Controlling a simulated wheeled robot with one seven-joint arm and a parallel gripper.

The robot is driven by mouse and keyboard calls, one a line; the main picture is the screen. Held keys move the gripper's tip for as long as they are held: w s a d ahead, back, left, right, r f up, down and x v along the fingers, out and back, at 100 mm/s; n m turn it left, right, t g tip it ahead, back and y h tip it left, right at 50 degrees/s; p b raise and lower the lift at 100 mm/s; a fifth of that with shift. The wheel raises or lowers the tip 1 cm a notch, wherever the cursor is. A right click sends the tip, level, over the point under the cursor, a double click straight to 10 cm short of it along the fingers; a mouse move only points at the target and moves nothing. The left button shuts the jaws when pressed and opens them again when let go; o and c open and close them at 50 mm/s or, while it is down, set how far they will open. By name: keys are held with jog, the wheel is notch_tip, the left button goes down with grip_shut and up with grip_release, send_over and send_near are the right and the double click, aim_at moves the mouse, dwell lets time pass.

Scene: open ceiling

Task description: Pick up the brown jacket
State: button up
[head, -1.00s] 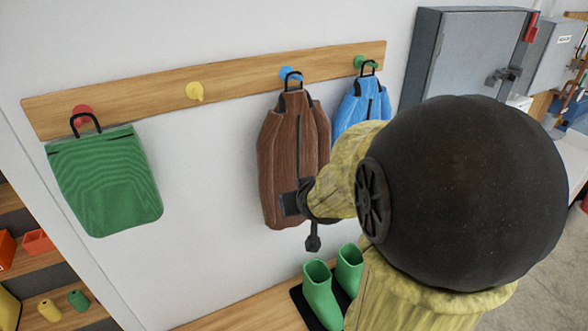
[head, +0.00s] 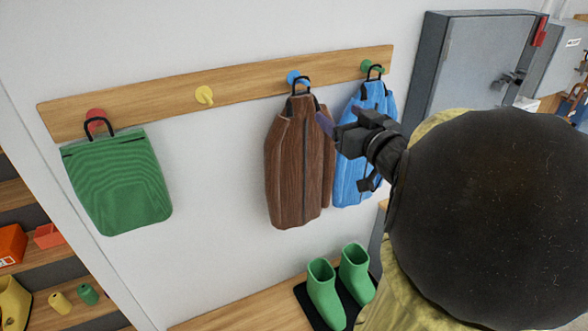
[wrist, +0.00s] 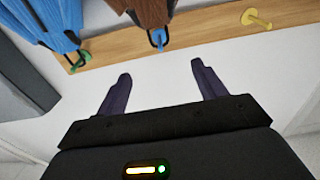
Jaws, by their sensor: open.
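The brown jacket (head: 292,165) hangs by a black loop from the blue peg (head: 293,76) on the wooden rail. In the wrist view, which is upside down, the jacket (wrist: 143,12) shows at the top edge with its loop at the blue peg (wrist: 158,38). My gripper (head: 326,126) is at the jacket's upper right side in the head view, partly in front of the blue jacket. In the wrist view, my gripper's fingers (wrist: 162,72) are wide apart with nothing between them but wall behind. Whether it touches the jacket cannot be told.
A blue jacket (head: 360,165) hangs close by on the green peg (head: 371,66). A green bag (head: 118,185) hangs at the left on the red peg. The yellow peg (head: 204,95) is empty. Green boots (head: 325,295) stand below. A grey cabinet (head: 470,65) is at the right.

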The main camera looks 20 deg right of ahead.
jog(key=p, duration=0.4)
send_near(304, 97)
jog(key=w+r, duration=0.3)
jog(key=w, duration=0.2)
jog(key=shift+a+f, duration=0.2)
jog(key=shift+f, duration=0.1)
jog(key=w+p, duration=0.3)
jog(key=w, duration=0.1)
jog(key=shift+w+d+f, duration=0.1)
jog(key=shift+w+f, duration=0.2)
jog(key=shift+w, duration=0.3)
jog(key=shift+c, duration=0.2)
grip_shut()
